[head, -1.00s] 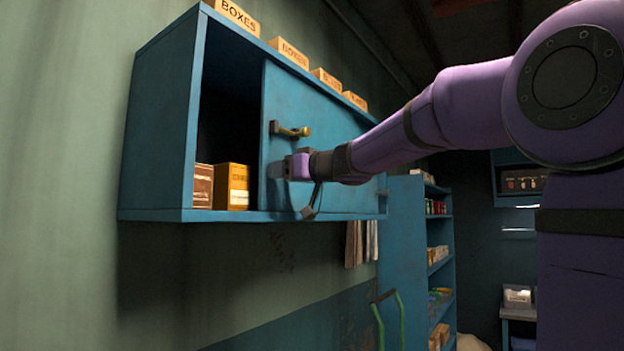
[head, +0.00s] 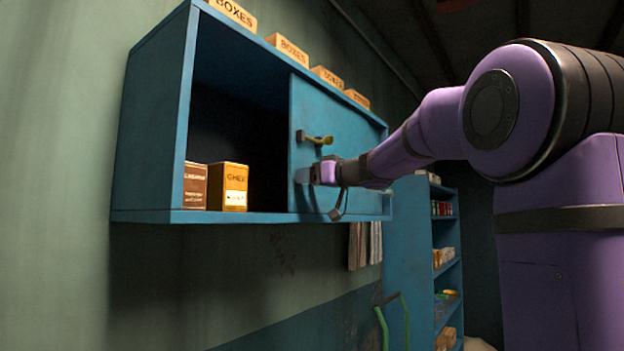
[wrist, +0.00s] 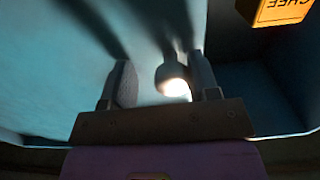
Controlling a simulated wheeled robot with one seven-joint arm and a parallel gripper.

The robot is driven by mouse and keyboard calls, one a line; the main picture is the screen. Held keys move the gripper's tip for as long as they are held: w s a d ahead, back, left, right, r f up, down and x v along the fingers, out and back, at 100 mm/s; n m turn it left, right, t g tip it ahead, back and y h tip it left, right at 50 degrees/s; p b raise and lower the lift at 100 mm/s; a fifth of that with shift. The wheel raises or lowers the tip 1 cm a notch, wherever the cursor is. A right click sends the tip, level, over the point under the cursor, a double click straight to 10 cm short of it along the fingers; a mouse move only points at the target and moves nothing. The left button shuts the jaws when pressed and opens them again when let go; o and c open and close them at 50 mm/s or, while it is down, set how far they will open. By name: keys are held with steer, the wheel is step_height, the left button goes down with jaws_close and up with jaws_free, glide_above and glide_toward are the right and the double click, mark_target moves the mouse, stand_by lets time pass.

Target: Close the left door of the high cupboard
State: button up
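The high blue cupboard (head: 152,125) hangs on the wall in the head view, its left part open onto a dark inside. A blue door panel (head: 350,128) covers the right part and also fills the left of the wrist view (wrist: 40,70). A yellowish handle (head: 318,139) sits near the door's left edge. My gripper (head: 305,174) is at the door face, just below the handle. In the wrist view its two fingers (wrist: 163,85) stand apart, with a bright knob-like part (wrist: 174,87) between them, close to the right finger. Whether they touch the door is unclear.
Two small boxes, one brown (head: 195,187) and one orange (head: 229,187), stand in the open left part. Several boxes-labelled blocks (head: 288,49) line the cupboard top. A blue shelf unit (head: 410,240) and a green handle (head: 384,325) are below, right.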

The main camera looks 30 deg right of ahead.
steer(key=shift+s, duration=0.1)
steer(key=v, duration=1.2)
stand_by(1.2)
steer(key=shift+s, duration=0.1)
